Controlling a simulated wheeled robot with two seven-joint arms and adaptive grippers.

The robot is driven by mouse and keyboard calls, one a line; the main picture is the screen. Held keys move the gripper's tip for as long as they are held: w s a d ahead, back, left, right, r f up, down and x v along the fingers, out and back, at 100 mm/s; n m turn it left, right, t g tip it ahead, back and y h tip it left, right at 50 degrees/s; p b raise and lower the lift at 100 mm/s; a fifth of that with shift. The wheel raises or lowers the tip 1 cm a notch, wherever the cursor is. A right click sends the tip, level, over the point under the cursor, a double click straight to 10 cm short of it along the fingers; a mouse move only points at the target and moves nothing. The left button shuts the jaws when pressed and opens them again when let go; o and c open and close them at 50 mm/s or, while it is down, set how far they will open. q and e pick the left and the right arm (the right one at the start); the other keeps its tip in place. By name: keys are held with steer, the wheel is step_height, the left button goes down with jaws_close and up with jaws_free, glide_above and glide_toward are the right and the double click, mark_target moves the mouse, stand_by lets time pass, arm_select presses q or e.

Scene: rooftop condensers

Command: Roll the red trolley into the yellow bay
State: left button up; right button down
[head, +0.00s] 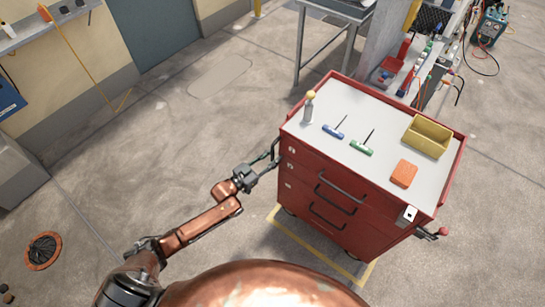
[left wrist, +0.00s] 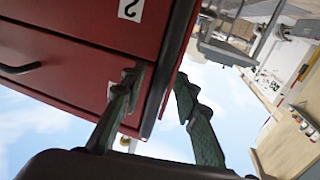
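The red trolley (head: 330,215) stands upright, with drawers and black handles on its front. A yellow floor outline (head: 322,251) shows along its left and front lower sides; the far part of this bay is hidden behind the trolley. My left gripper (head: 273,153) is at the trolley's left front corner. In the left wrist view, its two green-grey fingers (left wrist: 158,100) are apart, one in front of the red drawer face (left wrist: 70,50) and one beyond the trolley's edge. I cannot see a firm grip. My right gripper is not in view.
On the trolley top are a yellow bin (head: 427,136), an orange block (head: 403,173), blue and green T-handled tools and a small bottle. A grey metal table (head: 335,12) and a tool-laden shelf (head: 410,60) stand behind.

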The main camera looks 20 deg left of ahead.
arm_select(q)
steer(key=shift+c, duration=0.6)
jaws_close()
